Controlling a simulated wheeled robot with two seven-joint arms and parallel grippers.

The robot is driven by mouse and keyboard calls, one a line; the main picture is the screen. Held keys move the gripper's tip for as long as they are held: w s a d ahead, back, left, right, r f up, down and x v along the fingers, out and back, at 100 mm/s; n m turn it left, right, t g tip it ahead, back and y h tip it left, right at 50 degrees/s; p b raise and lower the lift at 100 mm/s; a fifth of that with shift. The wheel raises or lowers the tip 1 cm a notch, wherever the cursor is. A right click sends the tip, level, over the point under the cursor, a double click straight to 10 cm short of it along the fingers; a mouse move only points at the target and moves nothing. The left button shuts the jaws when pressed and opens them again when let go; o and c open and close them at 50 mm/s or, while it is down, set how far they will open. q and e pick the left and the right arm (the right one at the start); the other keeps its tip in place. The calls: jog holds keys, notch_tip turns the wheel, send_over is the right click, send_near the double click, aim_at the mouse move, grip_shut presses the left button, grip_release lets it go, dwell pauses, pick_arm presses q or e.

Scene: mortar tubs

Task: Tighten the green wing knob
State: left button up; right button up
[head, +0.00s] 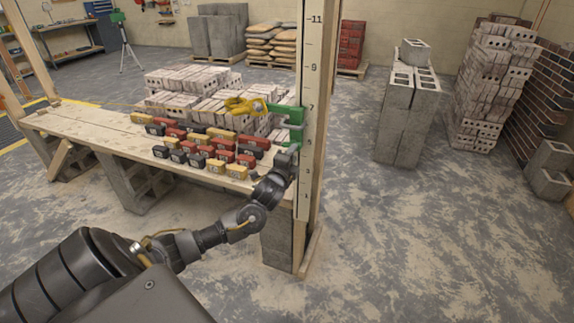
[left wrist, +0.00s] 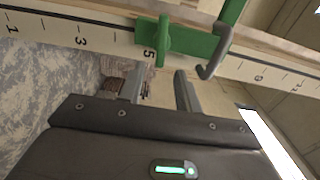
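The green wing knob (left wrist: 161,42) shows in the left wrist view as an upright green bar in front of the scale board, near the mark 5. It joins a green clamp body (left wrist: 195,45), which also shows on the post in the head view (head: 287,113). A grey hooked rod (left wrist: 214,62) hangs beside the clamp. My left gripper (left wrist: 158,88) is open, its two fingers apart and pointing at the knob, with nothing seen between them. In the head view my left gripper (head: 288,157) is just below the clamp. My right gripper is out of view.
The numbered scale board (head: 312,85) stands upright at the end of a plank bench (head: 100,130). Several red, black and yellow blocks (head: 215,166) lie on the bench beside my arm, with a yellow tool (head: 245,105) behind. Brick stacks stand further back.

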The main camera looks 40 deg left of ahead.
pick_arm(q)
jog(key=v, duration=0.6)
jog(key=shift+b, duration=0.35)
